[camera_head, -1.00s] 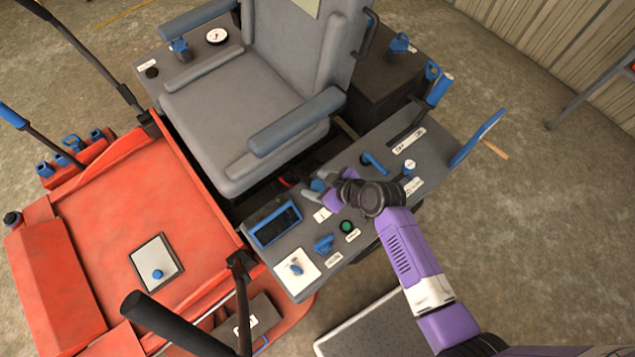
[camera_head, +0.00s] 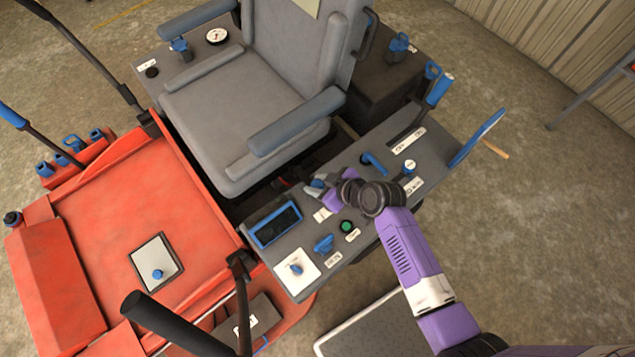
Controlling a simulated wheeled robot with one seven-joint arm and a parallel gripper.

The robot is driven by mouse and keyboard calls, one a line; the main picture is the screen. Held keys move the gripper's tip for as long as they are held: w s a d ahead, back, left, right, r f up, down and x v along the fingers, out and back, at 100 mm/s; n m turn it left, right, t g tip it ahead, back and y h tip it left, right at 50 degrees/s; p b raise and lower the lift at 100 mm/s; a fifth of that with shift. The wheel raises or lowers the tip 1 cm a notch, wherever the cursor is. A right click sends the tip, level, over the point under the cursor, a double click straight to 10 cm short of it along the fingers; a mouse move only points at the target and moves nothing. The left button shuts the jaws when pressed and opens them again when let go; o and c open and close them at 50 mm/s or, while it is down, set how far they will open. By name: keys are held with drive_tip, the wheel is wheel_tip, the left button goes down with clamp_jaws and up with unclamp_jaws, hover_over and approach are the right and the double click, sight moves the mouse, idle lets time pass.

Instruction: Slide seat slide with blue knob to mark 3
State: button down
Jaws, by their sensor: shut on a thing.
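My gripper (camera_head: 319,188) is over the inner edge of the right console, close to the right side of the grey seat (camera_head: 235,100). It is shut on a small blue knob (camera_head: 318,183), which I take to be the seat slide's knob. The fingers hide most of the knob, and the slide's track is not clear. I cannot read any mark numbers here.
The blue-grey armrest (camera_head: 295,122) overhangs nearby.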

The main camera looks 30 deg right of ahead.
idle(0.8)
drive_tip(key=shift+w+d+b, duration=0.15)
drive_tip(key=shift+d+b, duration=0.2)
drive_tip(key=shift+d, duration=0.45)
drive_tip(key=shift+w+d+b, duration=0.1)
drive_tip(key=shift+d+b, duration=0.2)
drive_tip(key=shift+d, duration=0.5)
drive_tip(key=shift+a, duration=0.1)
drive_tip(key=c, duration=1)
unclamp_jaws()
drive_tip(key=v, duration=0.8)
drive_tip(key=shift+w, duration=0.1)
